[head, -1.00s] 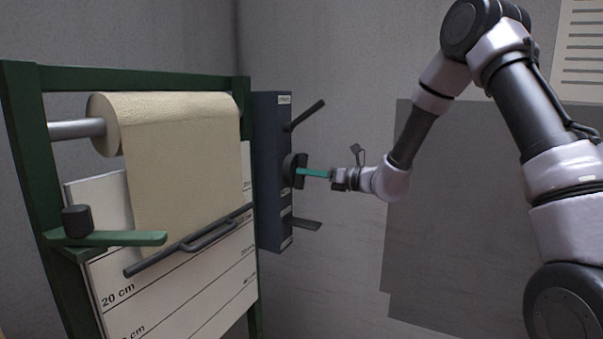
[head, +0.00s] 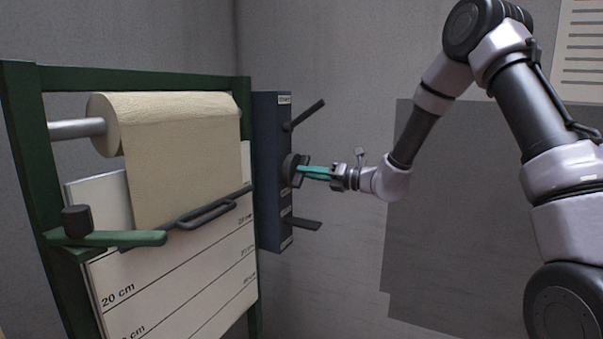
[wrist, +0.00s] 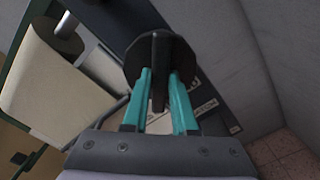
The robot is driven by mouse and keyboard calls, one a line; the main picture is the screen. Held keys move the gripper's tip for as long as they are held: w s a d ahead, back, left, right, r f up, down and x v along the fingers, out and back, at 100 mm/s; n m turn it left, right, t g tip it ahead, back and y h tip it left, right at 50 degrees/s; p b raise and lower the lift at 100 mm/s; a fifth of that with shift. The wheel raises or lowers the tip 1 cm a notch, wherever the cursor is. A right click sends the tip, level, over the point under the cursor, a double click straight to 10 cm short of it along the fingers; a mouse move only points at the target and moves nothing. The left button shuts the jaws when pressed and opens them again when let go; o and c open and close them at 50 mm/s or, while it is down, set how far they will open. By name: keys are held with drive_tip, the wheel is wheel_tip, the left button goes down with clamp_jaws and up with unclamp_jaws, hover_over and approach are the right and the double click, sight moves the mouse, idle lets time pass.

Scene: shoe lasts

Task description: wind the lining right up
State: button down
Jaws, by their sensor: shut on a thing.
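The cream lining (head: 185,160) hangs from a roll on a grey bar in a green frame, in front of a white board with cm marks. A dark bar with a handle (head: 207,214) runs along its lower edge, above the 20 cm line. My gripper (head: 304,172) is at the dark blue control box (head: 270,215) right of the frame. In the wrist view its teal fingers (wrist: 159,90) are shut on the dark grip bar of a round knob (wrist: 160,50), one finger on each side. The knob's far side is hidden.
A dark lever (head: 305,115) sticks out above the knob and another (head: 303,224) below it. A green arm with a black knob (head: 76,220) crosses the frame's left front. The grey wall lies behind, with free room right of the box.

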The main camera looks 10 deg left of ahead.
drive_tip(key=shift+m, duration=0.8)
drive_tip(key=m, duration=0.3)
drive_tip(key=shift+m, duration=0.4)
drive_tip(key=m, duration=0.3)
